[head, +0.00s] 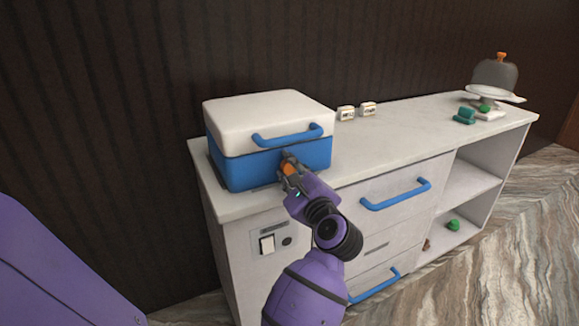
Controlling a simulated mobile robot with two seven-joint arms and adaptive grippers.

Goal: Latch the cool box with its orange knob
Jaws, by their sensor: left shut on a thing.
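The cool box (235,172) has a blue body, a white lid (255,112) that sits closed, and a blue handle (287,137) on the lid's front. It stands at the left end of the white counter. The orange knob (288,168) is on the front of the blue body, below the handle. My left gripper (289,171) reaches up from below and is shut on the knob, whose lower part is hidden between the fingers. Whether the latch is engaged cannot be told. My right gripper is not in view.
The white counter (400,135) has blue-handled drawers and open shelves at right. A teal object (464,116) and a scale-like stand with a grey dome (495,74) are at the far right. The counter's middle is clear.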

